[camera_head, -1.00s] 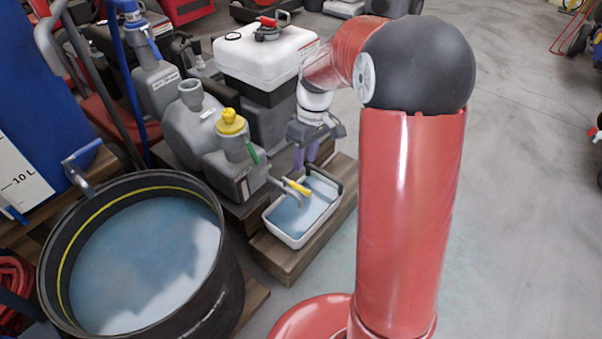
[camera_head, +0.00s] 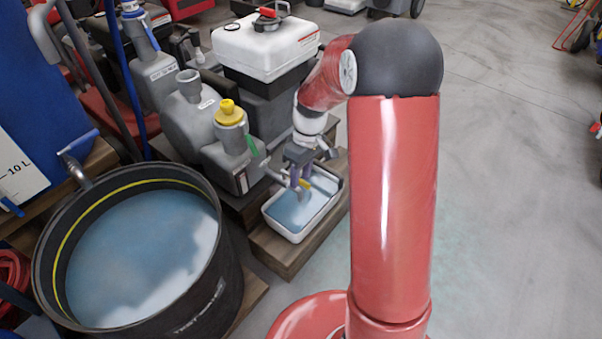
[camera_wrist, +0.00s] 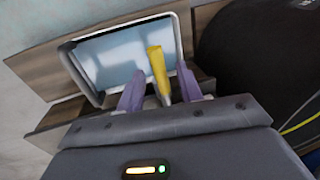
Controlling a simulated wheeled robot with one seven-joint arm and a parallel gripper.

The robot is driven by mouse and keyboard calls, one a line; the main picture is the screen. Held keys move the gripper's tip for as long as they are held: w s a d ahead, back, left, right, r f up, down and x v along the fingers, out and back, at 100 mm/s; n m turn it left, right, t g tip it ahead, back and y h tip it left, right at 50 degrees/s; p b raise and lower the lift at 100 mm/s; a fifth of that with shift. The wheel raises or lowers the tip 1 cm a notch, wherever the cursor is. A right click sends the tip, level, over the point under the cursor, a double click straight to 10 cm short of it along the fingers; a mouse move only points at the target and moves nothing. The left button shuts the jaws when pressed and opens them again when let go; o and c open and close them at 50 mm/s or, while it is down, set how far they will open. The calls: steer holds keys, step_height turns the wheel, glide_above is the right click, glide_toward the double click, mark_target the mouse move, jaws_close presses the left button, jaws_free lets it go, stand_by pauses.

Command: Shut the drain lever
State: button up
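The drain lever (camera_wrist: 158,70) has a yellow handle. In the wrist view it lies between my gripper's two purple fingers (camera_wrist: 160,88), which are apart with gaps at the lever's sides. In the head view my gripper (camera_head: 300,178) is low over the white tray, and only a small yellow piece of the lever (camera_head: 306,184) shows beside the fingers. My gripper is open. The spout behind it is partly hidden. The white tray (camera_head: 282,232) holds bluish liquid and also shows in the wrist view (camera_wrist: 80,76).
A grey tank with a yellow cap (camera_head: 228,110) and a green lever (camera_head: 251,144) stands left of my gripper. A large black tub (camera_head: 215,290) of bluish liquid is at the lower left. A white-topped machine (camera_head: 265,45) stands behind. The floor at right (camera_head: 500,200) is open.

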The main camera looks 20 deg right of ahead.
jaws_close()
steer(key=shift+w+d+n, duration=0.1)
steer(key=shift+n, duration=0.2)
steer(key=w+n+h+p, duration=0.3)
steer(key=w+n+p, duration=0.4)
steer(key=n+p, duration=0.4)
steer(key=shift+w+d+n+g, duration=0.15)
steer(key=shift+w+n+g, duration=0.15)
steer(key=shift+n, duration=2.9)
jaws_free()
